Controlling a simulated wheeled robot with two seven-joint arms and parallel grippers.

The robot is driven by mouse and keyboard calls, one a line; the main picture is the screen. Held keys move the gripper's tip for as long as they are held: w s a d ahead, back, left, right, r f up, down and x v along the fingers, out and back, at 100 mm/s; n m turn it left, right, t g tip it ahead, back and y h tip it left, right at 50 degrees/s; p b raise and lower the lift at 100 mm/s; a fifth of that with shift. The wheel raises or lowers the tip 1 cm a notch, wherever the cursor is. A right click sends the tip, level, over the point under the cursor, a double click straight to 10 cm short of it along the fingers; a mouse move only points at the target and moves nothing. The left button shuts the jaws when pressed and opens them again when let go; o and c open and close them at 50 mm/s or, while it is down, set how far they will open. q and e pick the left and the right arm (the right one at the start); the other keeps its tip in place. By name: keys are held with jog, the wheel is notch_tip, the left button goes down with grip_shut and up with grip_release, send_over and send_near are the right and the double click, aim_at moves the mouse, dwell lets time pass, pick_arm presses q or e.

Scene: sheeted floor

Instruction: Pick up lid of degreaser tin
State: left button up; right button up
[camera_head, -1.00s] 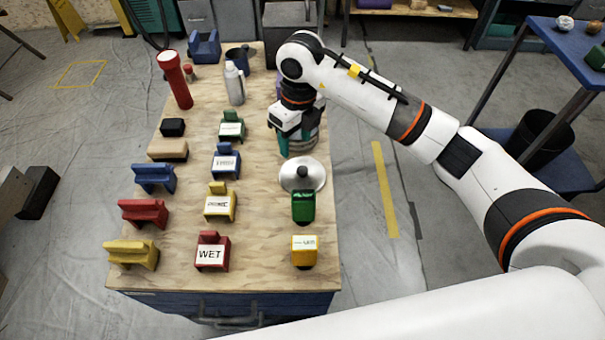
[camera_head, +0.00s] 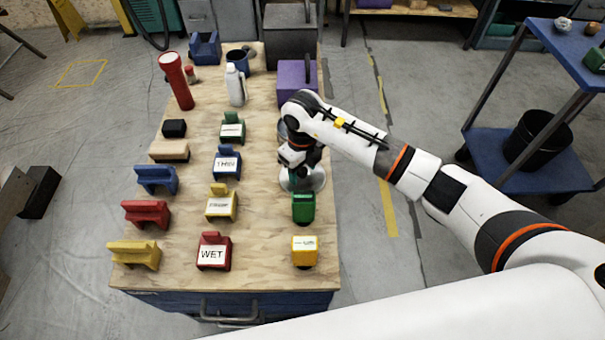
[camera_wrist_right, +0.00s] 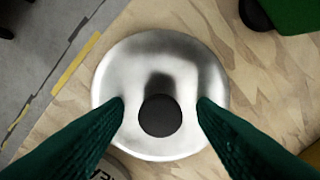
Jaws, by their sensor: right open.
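The lid is a round, shiny silver disc with a black knob. In the right wrist view the lid (camera_wrist_right: 160,70) lies flat on the wooden table top, and its knob (camera_wrist_right: 160,116) is between the two green fingers. My right gripper (camera_wrist_right: 160,108) is open, with a fingertip on each side of the knob and a gap to it. In the head view the right gripper (camera_head: 298,178) is over the lid (camera_head: 316,181) and hides most of it. The tin (camera_wrist_right: 108,168) shows only in part at the bottom edge of the wrist view. My left gripper is not in view.
Several coloured labelled holders stand to the left, including a red one (camera_head: 214,252). A purple box (camera_head: 296,82) stands farther back on the table (camera_head: 180,228).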

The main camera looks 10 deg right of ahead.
jog(key=shift+f, duration=0.1)
jog(key=shift+c, duration=0.3)
jog(key=c, duration=1)
